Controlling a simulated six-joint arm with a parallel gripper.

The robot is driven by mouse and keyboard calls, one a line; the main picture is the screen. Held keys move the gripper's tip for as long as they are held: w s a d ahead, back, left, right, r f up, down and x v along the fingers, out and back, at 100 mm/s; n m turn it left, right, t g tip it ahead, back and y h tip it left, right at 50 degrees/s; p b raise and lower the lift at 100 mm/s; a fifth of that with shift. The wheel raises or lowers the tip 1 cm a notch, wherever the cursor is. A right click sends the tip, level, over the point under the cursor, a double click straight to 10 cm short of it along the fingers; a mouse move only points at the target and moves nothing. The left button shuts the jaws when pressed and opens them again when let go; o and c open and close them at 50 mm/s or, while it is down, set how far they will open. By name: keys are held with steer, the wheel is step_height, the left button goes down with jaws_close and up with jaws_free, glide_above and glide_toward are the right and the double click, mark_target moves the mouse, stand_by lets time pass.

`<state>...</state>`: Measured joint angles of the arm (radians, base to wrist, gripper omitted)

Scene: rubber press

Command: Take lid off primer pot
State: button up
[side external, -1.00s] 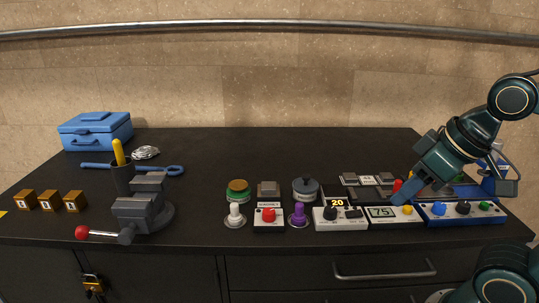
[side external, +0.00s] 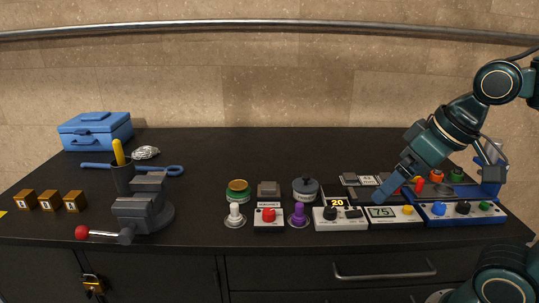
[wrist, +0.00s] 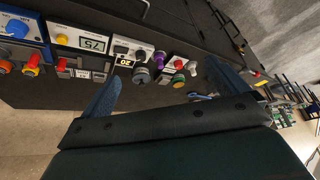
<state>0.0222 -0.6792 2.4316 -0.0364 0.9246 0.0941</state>
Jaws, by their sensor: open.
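A dark grey round pot with a knobbed lid (side external: 305,188) stands on the bench right of centre, its lid on. I take it to be the primer pot; the frames show no label. In the wrist view the grey pot (wrist: 142,75) lies between the fingertips in the picture, farther away. A green pot with a gold-brown top (side external: 237,190) stands to its left. My gripper (side external: 436,182) is open and empty, right of the grey pot and above the control boxes. In the wrist view, my gripper (wrist: 163,70) shows both blue fingers wide apart.
A purple knob (side external: 298,215), a red-button box (side external: 268,217) and a box reading 20 (side external: 339,216) crowd the pot's front. A box reading 75 (side external: 393,215) and a blue control panel (side external: 460,214) lie right. A vise (side external: 143,208) stands left. The bench behind the pots is clear.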

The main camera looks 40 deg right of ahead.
steer(key=w+r+m+g, duration=0.1)
steer(key=w+r+m, duration=0.3)
steer(key=w, duration=0.4)
steer(key=m+g+y, duration=0.2)
steer(key=m+g, duration=0.2)
steer(key=m, duration=0.9)
glide_above(306, 175)
steer(key=d, duration=0.3)
step_height(306, 175, down, 9)
steer(key=shift+a, duration=0.25)
steer(key=shift+a+f, duration=0.1)
steer(key=shift+a+f, duration=0.2)
steer(key=shift+f, duration=1.15)
steer(key=shift+a+f, duration=0.2)
steer(key=shift+f, duration=1.15)
steer(key=shift+a+f, duration=0.2)
steer(key=shift+f, duration=1.25)
